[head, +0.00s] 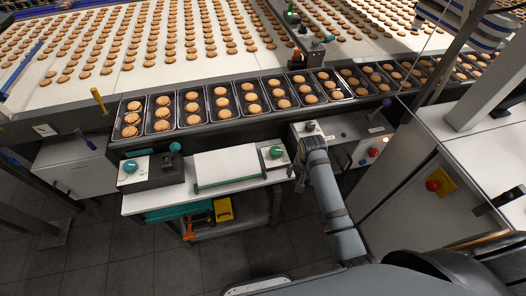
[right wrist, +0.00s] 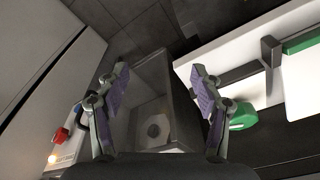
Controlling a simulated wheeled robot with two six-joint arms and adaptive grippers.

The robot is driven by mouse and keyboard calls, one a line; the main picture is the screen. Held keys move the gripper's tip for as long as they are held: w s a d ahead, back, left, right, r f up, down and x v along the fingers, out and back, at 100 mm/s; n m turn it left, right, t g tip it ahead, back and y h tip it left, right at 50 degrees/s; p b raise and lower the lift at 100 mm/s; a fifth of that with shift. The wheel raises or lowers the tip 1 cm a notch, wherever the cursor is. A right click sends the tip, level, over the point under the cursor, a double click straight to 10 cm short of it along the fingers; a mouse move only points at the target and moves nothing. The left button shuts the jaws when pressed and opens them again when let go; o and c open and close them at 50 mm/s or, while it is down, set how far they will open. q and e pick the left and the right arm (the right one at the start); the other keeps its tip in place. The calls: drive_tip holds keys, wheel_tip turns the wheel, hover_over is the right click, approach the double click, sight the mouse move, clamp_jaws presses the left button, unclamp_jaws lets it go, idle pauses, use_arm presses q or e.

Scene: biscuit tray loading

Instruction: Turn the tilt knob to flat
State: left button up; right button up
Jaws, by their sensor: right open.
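Several knobs show, and I cannot tell for sure which is the tilt knob. A teal knob (head: 130,166) sits on a box at the left end of the small table. A green knob (head: 276,151) sits on a pale plate at the table's right end; a green knob also shows in the right wrist view (right wrist: 242,117). A dark knob (head: 310,126) is on the grey panel below the trays. My right gripper (right wrist: 160,84) is open and empty, pointing down beside the table's right end, apart from the green knob. My left gripper is not in view.
Biscuit trays (head: 188,123) run along the conveyor behind. A red button (head: 373,152) and a lit button are on the cabinet to the right. A green-edged white board (head: 225,165) lies mid-table. A yellow item (head: 223,209) is on the shelf below. Open floor lies in front.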

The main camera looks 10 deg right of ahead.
sight(276, 150)
drive_tip(key=w+r+m, duration=0.1)
drive_tip(key=w, duration=0.1)
drive_tip(key=w+a+r, duration=0.1)
drive_tip(key=w, duration=0.1)
drive_tip(key=w+a+r+m, duration=0.1)
drive_tip(key=w, duration=0.2)
drive_tip(key=shift+r+m+g, duration=0.3)
drive_tip(key=shift+r, duration=0.05)
drive_tip(key=w+a+r+m+g, duration=0.1)
drive_tip(key=w+a+r+m, duration=0.4)
drive_tip(key=r, duration=0.4)
drive_tip(key=shift+n+y, duration=0.3)
drive_tip(key=shift+n, duration=0.4)
drive_tip(key=f, duration=0.3)
drive_tip(key=f+p, duration=0.1)
drive_tip(key=f, duration=0.6)
drive_tip(key=shift+w+d+f+p, duration=0.25)
drive_tip(key=shift+w+d+p, duration=0.05)
drive_tip(key=shift+w, duration=0.05)
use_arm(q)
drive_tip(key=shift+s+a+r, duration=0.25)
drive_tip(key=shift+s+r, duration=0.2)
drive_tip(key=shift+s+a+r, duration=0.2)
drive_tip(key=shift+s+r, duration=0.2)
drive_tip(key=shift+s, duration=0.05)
use_arm(e)
drive_tip(key=shift+c, duration=0.4)
drive_tip(key=c, duration=1.1)
drive_tip(key=shift+o, duration=0.2)
